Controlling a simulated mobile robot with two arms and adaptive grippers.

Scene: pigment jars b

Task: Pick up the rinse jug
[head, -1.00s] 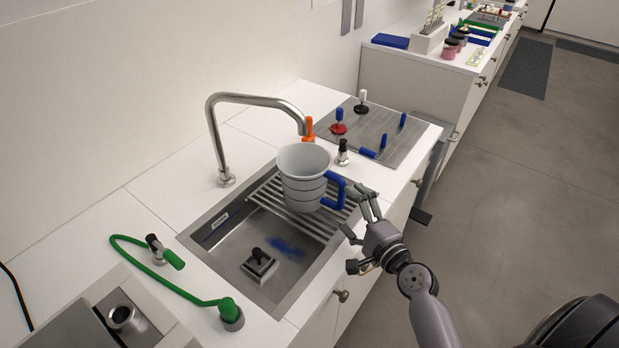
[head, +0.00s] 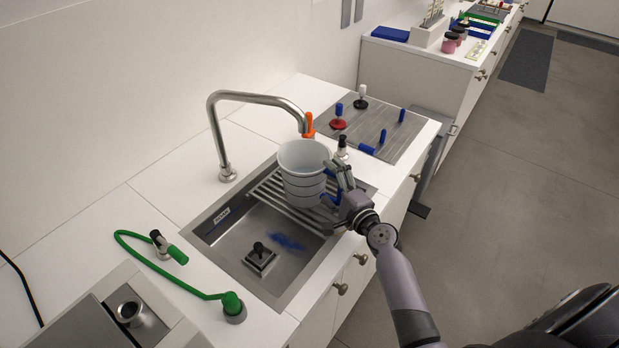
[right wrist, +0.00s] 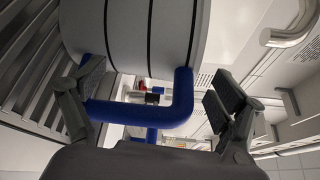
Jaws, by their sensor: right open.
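The rinse jug (head: 304,172) is a light grey ribbed jug with a blue handle. It stands upright on the slatted rack over the sink, below the faucet. My right gripper (head: 335,180) is at the jug's right side, by the handle, and partly hides it. In the right wrist view the jug's grey wall (right wrist: 135,35) fills the top, and the blue handle (right wrist: 178,104) lies between the two open fingers (right wrist: 155,95). The left finger is close to the handle's left part; I cannot tell if it touches. My left gripper is not in view.
The steel faucet (head: 258,98) arches over the sink, its spout close to the jug. The sink basin (head: 228,243) holds a drain plug (head: 260,258). A green hose (head: 160,276) lies at the left. A drainboard with knobs (head: 375,123) is behind the jug.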

